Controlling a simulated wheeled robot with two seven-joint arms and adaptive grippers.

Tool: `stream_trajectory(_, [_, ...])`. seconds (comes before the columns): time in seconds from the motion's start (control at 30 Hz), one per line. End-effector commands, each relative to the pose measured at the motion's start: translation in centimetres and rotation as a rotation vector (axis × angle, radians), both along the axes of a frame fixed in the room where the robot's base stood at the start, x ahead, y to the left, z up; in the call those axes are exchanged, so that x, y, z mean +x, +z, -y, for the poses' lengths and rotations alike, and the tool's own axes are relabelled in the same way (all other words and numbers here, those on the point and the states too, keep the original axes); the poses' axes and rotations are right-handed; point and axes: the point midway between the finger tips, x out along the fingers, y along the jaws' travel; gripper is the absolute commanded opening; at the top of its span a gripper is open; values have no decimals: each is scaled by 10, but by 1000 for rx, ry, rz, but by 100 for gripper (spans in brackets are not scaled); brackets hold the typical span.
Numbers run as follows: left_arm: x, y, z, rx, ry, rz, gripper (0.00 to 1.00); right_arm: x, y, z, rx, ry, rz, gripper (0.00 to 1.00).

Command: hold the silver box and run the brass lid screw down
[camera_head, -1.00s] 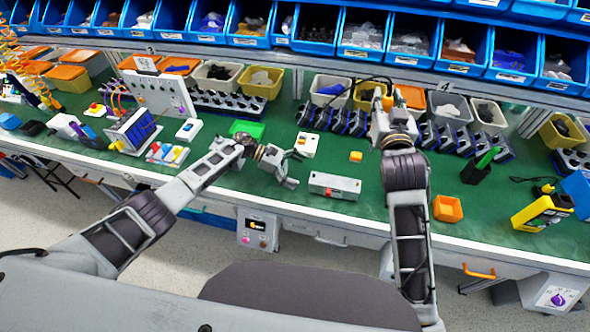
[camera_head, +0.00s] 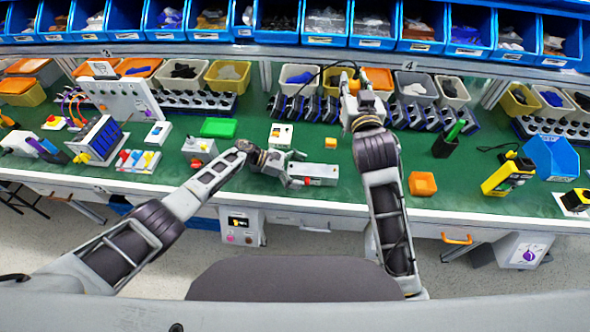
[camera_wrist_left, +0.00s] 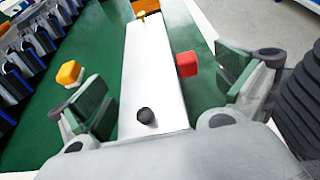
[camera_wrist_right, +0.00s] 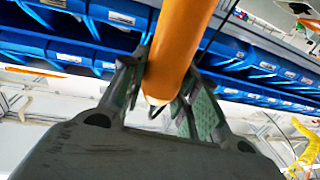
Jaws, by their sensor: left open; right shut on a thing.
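The silver box (camera_head: 318,170) lies on the green bench top, with a red knob on its near side. In the left wrist view the silver box (camera_wrist_left: 157,70) runs away between my fingers, with a black knob on top. A small brass-coloured piece (camera_wrist_left: 141,16), seemingly the lid screw, stands at its far end. My left gripper (camera_head: 297,169) is open at the box's left end, fingers either side, with gaps. My right gripper (camera_head: 352,86) is raised and shut on an orange screwdriver (camera_wrist_right: 180,45), away from the box. The screwdriver's tip is hidden.
A small orange block (camera_head: 330,143) sits just behind the box. A row of black and blue holders and blue shelf bins (camera_head: 325,26) line the back.

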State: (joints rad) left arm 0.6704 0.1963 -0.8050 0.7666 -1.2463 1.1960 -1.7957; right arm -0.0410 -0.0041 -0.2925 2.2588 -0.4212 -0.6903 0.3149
Motion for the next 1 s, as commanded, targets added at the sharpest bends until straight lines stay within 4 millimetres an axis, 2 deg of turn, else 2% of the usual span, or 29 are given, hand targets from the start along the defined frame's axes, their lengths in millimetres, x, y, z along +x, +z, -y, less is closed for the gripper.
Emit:
stream_trajectory(0.4, [0,-1,3,0,0,0,100,0,2,0,0,0,3,0])
stream_trajectory(1.0, [-1,-2,3,1,-1,-1,23,0,2,0,0,0,3,0])
